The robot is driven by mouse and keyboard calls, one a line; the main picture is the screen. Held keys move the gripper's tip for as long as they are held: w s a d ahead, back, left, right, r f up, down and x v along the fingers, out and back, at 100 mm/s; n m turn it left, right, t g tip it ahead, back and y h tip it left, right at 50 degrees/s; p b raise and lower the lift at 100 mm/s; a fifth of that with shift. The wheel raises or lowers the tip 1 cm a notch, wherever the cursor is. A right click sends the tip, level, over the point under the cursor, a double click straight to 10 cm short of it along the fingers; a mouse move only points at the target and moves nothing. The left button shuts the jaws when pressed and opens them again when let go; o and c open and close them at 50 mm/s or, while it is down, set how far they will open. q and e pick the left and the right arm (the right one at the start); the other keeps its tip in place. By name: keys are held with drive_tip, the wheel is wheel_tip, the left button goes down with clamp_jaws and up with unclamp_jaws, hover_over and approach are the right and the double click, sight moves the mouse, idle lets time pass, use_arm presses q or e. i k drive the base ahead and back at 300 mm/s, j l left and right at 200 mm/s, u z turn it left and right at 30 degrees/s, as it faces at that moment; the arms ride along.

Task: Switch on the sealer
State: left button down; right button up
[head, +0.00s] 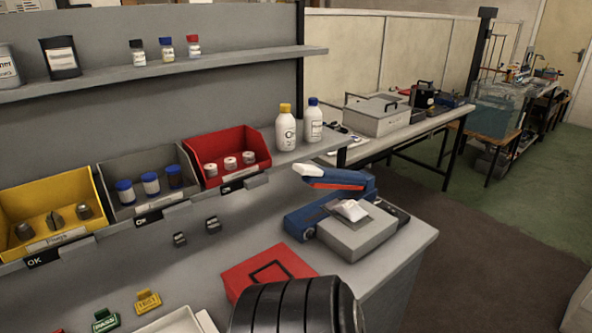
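The sealer (308,218) stands on the right end of the grey workbench in the head view. It has a blue body, and its blue, white and red arm (335,178) is raised. A small clear bag with white contents (351,209) lies on the grey platform (357,236) in front of it. I cannot make out a switch or whether the sealer is on. Neither of my grippers is in view. A black ribbed part at the bottom edge hides some of the bench.
A red square mat (240,277) lies left of the sealer. Yellow (85,190), grey (120,168) and red (197,142) bins hold small parts along the back. Two white bottles (286,130) stand behind the sealer. The bench's right edge is close to the sealer.

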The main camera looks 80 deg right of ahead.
sight(388, 208)
drive_tip(key=z, duration=3.35)
